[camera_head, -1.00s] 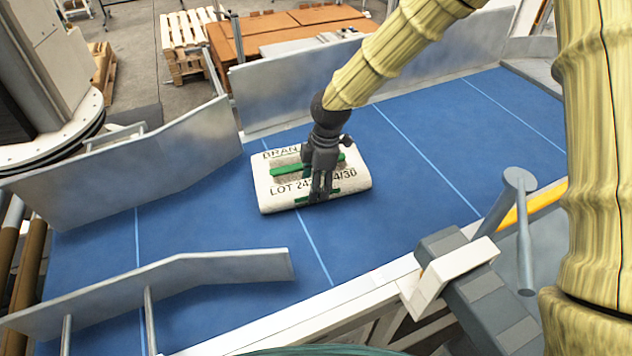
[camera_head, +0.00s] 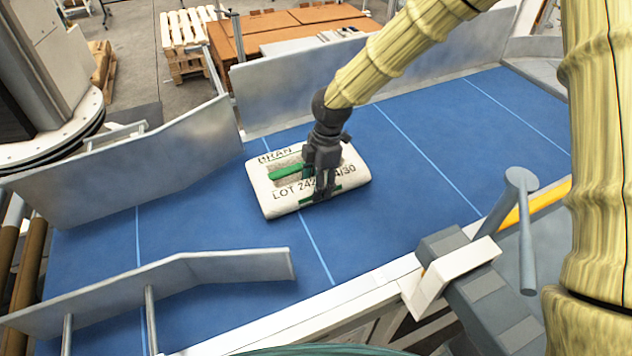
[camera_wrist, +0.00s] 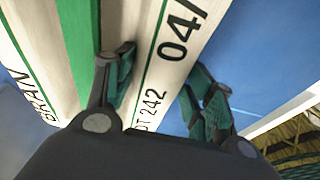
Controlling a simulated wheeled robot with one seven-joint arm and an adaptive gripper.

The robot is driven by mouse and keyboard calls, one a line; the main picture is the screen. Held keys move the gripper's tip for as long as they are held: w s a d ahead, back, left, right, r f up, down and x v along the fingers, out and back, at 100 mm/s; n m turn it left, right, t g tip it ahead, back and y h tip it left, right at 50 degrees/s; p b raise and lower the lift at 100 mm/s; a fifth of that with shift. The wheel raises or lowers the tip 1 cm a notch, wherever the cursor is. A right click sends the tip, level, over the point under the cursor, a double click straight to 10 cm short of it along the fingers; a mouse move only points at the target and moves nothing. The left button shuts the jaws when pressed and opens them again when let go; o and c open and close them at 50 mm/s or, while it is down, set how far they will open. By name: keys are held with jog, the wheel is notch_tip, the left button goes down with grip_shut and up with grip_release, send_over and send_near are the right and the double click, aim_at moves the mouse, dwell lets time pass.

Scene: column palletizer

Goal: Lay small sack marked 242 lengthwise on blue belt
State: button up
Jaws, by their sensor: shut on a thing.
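The small sack (camera_head: 284,200) is off-white with a green stripe and reads BRAN and LOT 242. It is at the blue belt's (camera_head: 420,180) middle, its long side slanting up to the right in the head view. My gripper (camera_head: 322,194) comes down on it from above and is shut on its near part, one finger on top and the other by the near edge. In the wrist view the sack (camera_wrist: 150,95) shows close under my gripper (camera_wrist: 160,85), with the 242 print between the fingers. The sack's underside is hidden, so I cannot tell whether it touches the belt.
Metal guide plates stand along the belt's far side (camera_head: 290,95) and near left (camera_head: 200,267). A grey clamp with a handle (camera_head: 520,230) sits at the near right edge. The belt right of the sack is clear. Pallets (camera_head: 185,45) stand beyond.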

jog(key=shift+s+d+r, duration=0.1)
jog(key=shift+s+d, duration=0.15)
jog(key=shift+d, duration=0.95)
jog(key=shift+s+d, duration=0.3)
jog(key=shift+d, duration=0.85)
jog(key=shift+s+d+r, duration=0.1)
jog(key=shift+s+d, duration=0.15)
jog(key=shift+d, duration=0.95)
jog(key=o, duration=1.4)
jog(key=shift+r, duration=5)
